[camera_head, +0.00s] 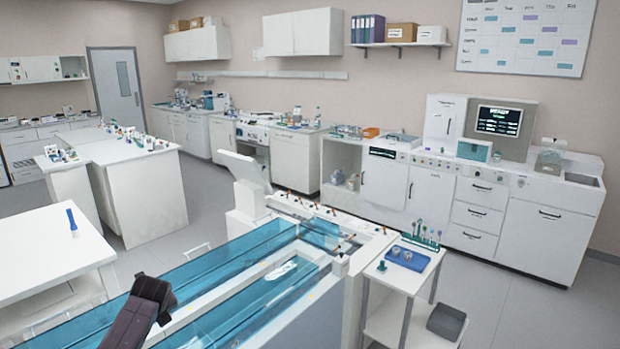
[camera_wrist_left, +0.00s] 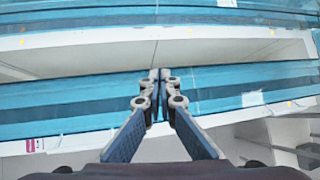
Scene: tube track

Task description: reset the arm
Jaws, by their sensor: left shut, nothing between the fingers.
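My left gripper (camera_wrist_left: 160,78) shows in the left wrist view with its two fingertips together and nothing between them. It hangs above the blue-lined tube track (camera_wrist_left: 60,100), and I see no contact with it. In the head view the track (camera_head: 240,260) runs from the lower left towards the middle, with clear blue channels between white walls. A dark part of my arm reaches over the track's near left end there; the fingertips cannot be made out. My right gripper is in neither view.
A small side table (camera_head: 408,277) with a blue tray (camera_head: 415,260) stands right of the track. A white table (camera_head: 40,250) with a blue tube (camera_head: 71,219) on it is at the left. Cabinets line the back wall. Grey floor is free between the benches.

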